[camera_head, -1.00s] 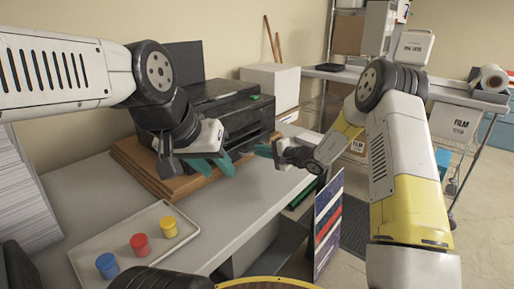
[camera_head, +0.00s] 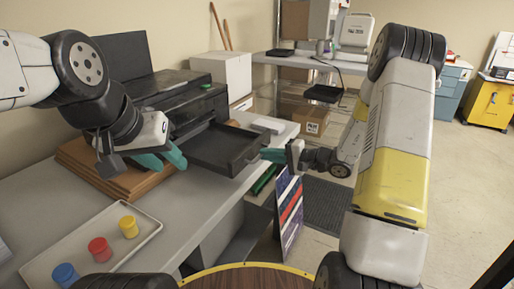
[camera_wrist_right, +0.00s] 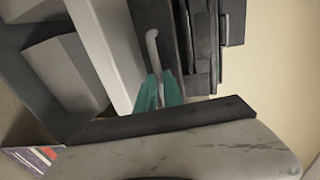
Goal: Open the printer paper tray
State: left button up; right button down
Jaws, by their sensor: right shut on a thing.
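The black printer (camera_head: 185,95) stands on the counter. Its paper tray (camera_head: 222,148) is pulled well out toward the right, and I see into its empty-looking inside. My right gripper (camera_head: 268,155) is at the tray's front edge. In the right wrist view its teal fingertips (camera_wrist_right: 159,92) are closed on the curved grey tray handle (camera_wrist_right: 153,45). My left gripper (camera_head: 165,160) hangs left of the tray, near the brown boards, with its teal fingers apart and nothing between them.
A white tray (camera_head: 45,268) with blue, red and yellow pots lies at the front left of the counter. Brown boards (camera_head: 110,185) are stacked under the left gripper. A white box (camera_head: 222,72) stands behind the printer. Open floor (camera_head: 440,180) lies right.

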dwell(0.3)
jog(key=c, duration=1.5)
grip_release()
jog(key=v, duration=0.8)
jog(key=shift+w, duration=0.1)
